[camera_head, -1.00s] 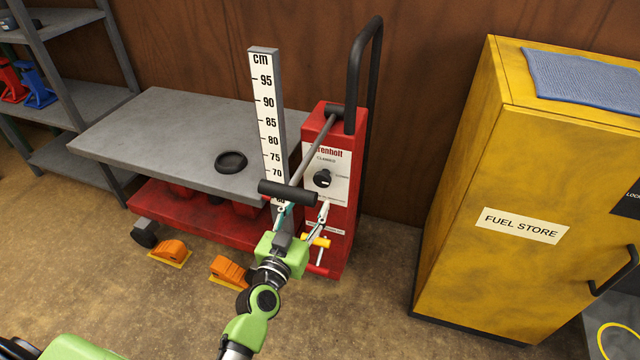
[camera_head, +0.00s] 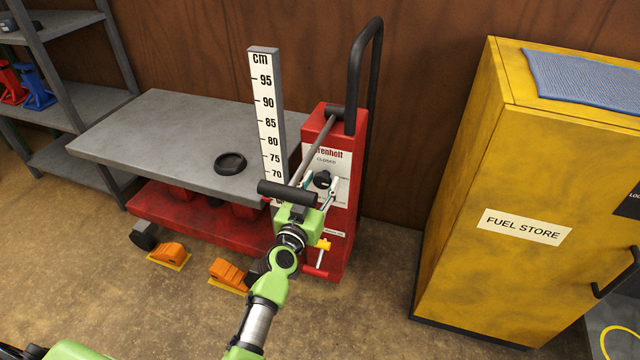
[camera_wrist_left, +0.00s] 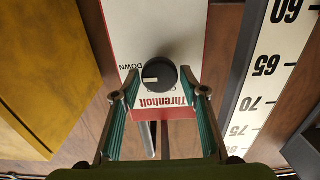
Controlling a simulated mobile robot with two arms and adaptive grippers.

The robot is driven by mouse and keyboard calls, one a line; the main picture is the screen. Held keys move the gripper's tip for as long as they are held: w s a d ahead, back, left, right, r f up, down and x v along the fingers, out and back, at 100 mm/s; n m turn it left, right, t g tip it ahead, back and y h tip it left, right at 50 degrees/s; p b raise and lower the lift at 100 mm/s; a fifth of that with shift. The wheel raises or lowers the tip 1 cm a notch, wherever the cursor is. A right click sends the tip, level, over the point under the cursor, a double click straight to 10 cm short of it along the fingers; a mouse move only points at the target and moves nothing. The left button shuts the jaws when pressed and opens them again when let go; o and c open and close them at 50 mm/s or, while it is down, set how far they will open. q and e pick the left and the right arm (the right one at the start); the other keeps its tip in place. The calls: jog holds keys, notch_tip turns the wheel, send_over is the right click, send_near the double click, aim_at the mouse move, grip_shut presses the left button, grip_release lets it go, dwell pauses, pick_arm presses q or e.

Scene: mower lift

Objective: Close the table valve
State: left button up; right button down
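The table valve is a round black knob (camera_head: 322,180) on the white label panel of the red lift column (camera_head: 345,235). In the left wrist view the knob (camera_wrist_left: 165,76) appears upside down, with its white mark pointing left, toward the word DOWN. The word CLOSED shows above the knob in the head view. My left gripper (camera_head: 318,183) is open in front of the panel. In the wrist view its fingers (camera_wrist_left: 159,85) stand on either side of the knob; contact cannot be told. My right gripper is not in view.
A black-gripped lever (camera_head: 287,193) stands just above my left gripper. The white cm scale (camera_head: 268,120) and the grey lift table (camera_head: 170,135) are to the left. The yellow fuel cabinet (camera_head: 490,270) stands to the right.

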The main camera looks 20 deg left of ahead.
pick_arm(q)
jog(key=c, duration=0.5)
jog(key=shift+c, duration=0.2)
